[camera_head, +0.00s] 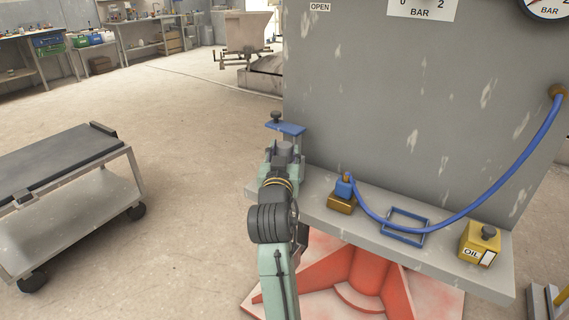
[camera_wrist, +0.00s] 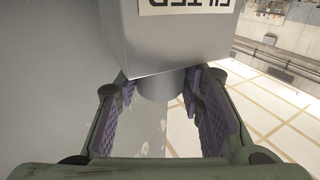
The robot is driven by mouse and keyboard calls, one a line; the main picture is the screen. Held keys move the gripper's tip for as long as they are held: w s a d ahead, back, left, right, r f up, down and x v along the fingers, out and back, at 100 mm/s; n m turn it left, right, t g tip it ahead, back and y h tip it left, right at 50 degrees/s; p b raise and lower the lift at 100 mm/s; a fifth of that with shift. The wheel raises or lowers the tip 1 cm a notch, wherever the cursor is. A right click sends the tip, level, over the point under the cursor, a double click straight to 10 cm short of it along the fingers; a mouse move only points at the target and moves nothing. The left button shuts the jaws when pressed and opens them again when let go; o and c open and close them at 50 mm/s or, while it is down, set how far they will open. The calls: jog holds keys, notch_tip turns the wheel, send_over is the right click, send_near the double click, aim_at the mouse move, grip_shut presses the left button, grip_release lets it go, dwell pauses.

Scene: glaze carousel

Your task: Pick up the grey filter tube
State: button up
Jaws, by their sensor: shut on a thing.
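In the wrist view, the grey filter tube (camera_wrist: 157,86) is a short, smooth cylinder at the underside of a grey box (camera_wrist: 180,45) whose white label reads, upside down and cut off, like "FILTER". My gripper (camera_wrist: 158,92) has its purple-padded fingers on either side of the tube and is shut on it. The tube's upper end is hidden by the box or meets it; I cannot tell which. In the head view my arm reaches to the panel's left edge and hides the fingertips and tube.
A grey panel (camera_head: 400,90) stands beside my arm. A cart (camera_head: 75,205) stands left; floor between is clear.

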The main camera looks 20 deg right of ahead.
jog(key=shift+c, duration=1.4)
